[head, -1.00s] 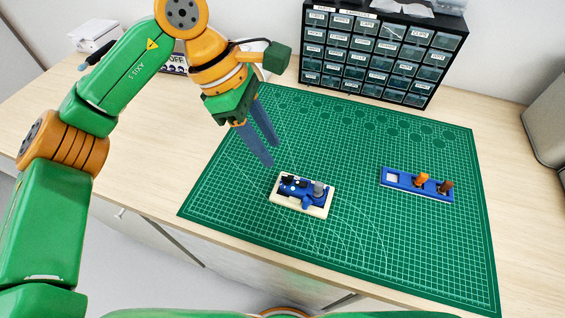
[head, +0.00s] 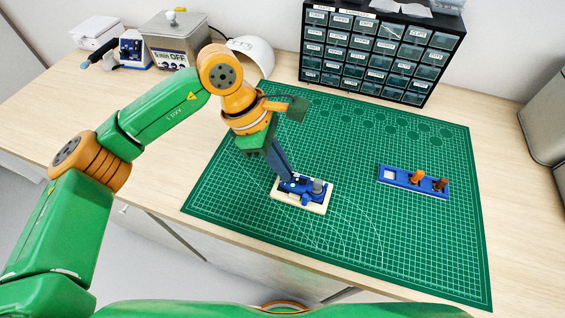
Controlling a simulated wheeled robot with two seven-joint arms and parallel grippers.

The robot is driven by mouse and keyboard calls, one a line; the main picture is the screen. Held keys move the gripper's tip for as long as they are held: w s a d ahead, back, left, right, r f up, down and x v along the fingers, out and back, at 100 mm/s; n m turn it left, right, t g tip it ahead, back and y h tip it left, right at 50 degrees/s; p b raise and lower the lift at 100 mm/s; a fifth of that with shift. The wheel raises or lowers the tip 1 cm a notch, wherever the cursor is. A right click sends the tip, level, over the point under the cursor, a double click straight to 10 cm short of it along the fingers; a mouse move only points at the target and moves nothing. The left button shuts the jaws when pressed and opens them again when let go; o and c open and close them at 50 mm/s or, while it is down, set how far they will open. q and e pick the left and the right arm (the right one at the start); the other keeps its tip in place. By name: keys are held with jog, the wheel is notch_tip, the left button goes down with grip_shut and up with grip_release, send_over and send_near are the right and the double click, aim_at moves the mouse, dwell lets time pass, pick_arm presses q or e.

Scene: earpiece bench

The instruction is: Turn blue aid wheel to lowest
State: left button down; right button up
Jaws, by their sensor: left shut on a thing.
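The blue aid (head: 308,198) sits in a cream holder (head: 318,210) near the middle of the green cutting mat. A grey round part stands up at its right end. My left gripper (head: 289,180) reaches down from the upper left with its fingertips at the left part of the aid. Its fingers are shut on a small part there, which the fingers cover. The wheel is too small and too hidden to make out, and so is its setting. My right gripper is not in view.
A blue tray (head: 400,180) with an orange and a brown-handled tool lies on the right of the mat (head: 400,250). A dark drawer cabinet (head: 382,50) stands at the back. A grey box machine (head: 176,42) and a white curved object (head: 254,54) stand behind the arm.

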pick_arm(q)
jog(key=shift+f+n+t+b, duration=0.25)
jog(key=shift+n+b, duration=0.35)
jog(key=shift+b, duration=0.45)
jog(key=n+t+b, duration=0.1)
jog(key=n+b, duration=0.2)
jog(key=n+t+b, duration=0.1)
jog(key=n+b, duration=0.2)
jog(key=n+t+b, duration=0.1)
jog(key=n+b, duration=0.2)
jog(key=shift+s+d+t+y+b, duration=0.1)
jog(key=shift+s+t+y+b, duration=0.15)
jog(key=shift+s+y+b, duration=0.15)
jog(key=n+y+b, duration=0.1)
jog(key=n+b, duration=0.1)
jog(key=n, duration=0.1)
jog(key=shift+s+d+r+t, duration=0.1)
jog(key=shift+t, duration=0.3)
jog(key=shift+d+r+n+t+y+b, duration=0.15)
jog(key=shift+n+t+y+b, duration=0.25)
jog(key=shift+n+b, duration=0.85)
jog(key=shift+n, duration=0.35)
